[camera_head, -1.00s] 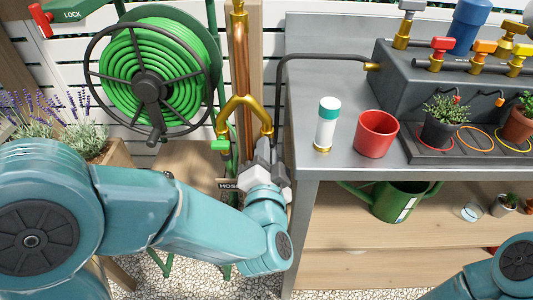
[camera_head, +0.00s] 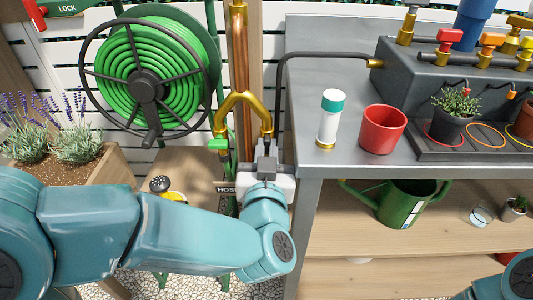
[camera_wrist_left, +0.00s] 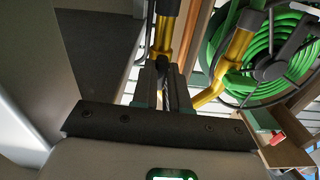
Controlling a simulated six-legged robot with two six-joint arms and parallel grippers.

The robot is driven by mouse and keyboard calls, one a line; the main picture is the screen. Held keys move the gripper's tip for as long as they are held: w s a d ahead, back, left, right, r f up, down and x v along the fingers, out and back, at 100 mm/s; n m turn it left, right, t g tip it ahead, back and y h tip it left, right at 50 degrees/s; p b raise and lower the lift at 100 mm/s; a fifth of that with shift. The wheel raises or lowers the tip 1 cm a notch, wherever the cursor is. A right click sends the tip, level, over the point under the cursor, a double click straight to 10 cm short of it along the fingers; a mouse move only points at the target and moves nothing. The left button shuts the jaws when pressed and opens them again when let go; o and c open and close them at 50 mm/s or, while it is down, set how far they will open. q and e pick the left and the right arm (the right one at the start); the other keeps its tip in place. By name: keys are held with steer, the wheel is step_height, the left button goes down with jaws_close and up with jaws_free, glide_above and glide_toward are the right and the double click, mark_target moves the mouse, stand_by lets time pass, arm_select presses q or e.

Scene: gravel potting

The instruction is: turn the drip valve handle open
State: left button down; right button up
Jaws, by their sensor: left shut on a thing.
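The brass Y-shaped splitter (camera_head: 243,98) hangs on the copper pipe. Its left leg carries a green handle (camera_head: 218,145). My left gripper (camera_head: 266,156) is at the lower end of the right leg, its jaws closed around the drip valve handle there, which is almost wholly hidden. In the left wrist view the two fingers (camera_wrist_left: 164,88) point at the brass fitting (camera_wrist_left: 162,40), with a thin dark piece between them. The handle's angle cannot be told. My right gripper is outside the views; only part of that arm shows at the lower right.
A green hose reel (camera_head: 150,80) stands to the left. The grey bench (camera_head: 310,110) is close on the right, with a white-and-teal bottle (camera_head: 330,118) and red pot (camera_head: 382,129). A green watering can (camera_head: 405,203) sits below. A HOSE sign (camera_head: 228,189) is beside my gripper.

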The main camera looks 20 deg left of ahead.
arm_select(q)
steer(key=shift+w+r+n, duration=0.1)
steer(key=shift+r+n, duration=0.1)
steer(key=shift+n, duration=0.2)
steer(key=c, duration=1.1)
jaws_free()
steer(key=shift+c, duration=0.2)
steer(key=shift+f, duration=0.1)
steer(key=shift+f, duration=0.1)
